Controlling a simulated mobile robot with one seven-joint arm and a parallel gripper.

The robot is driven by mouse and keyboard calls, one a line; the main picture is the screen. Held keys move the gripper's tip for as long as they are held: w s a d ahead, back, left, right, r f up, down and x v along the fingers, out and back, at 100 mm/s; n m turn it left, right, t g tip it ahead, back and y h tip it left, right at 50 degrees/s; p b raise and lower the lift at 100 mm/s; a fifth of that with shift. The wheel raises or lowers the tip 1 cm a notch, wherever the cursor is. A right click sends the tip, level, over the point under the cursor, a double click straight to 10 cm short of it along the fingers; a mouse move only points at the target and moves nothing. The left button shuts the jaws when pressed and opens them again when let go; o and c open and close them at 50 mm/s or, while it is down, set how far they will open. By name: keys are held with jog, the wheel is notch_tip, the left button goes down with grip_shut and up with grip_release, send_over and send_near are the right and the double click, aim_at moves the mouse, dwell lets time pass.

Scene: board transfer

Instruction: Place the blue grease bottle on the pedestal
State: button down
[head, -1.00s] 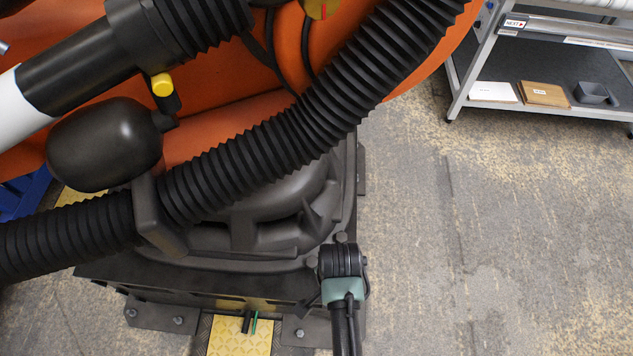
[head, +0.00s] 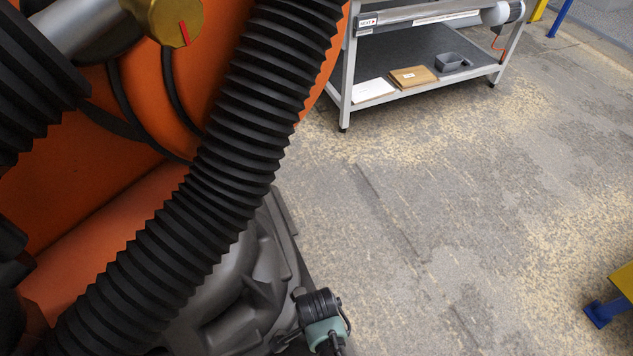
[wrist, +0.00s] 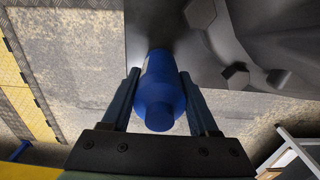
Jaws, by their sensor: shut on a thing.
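The blue grease bottle (wrist: 158,98) shows in the wrist view, held between the two fingers of my gripper (wrist: 160,76). My gripper is shut on it, one finger on each side. The rounded blue end of the bottle points towards the wrist camera, and its far end is against a dark background, so I cannot tell what is beyond it. Neither my gripper nor the bottle shows in the head view. I cannot make out a pedestal with certainty in either view.
A large orange machine with a black ribbed hose (head: 215,150) fills the left of the head view, above a dark grey base (head: 235,300). A grey shelf cart (head: 400,62) stands at the back. A yellow and blue stand (head: 605,310) is at lower right. The floor between is clear.

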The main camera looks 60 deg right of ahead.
jog(key=shift+f, duration=0.75)
jog(key=shift+f, duration=0.2)
jog(key=shift+c, duration=0.7)
grip_release()
notch_tip(320, 180, up, 12)
jog(key=p, duration=0.3)
jog(key=shift+r, duration=0.2)
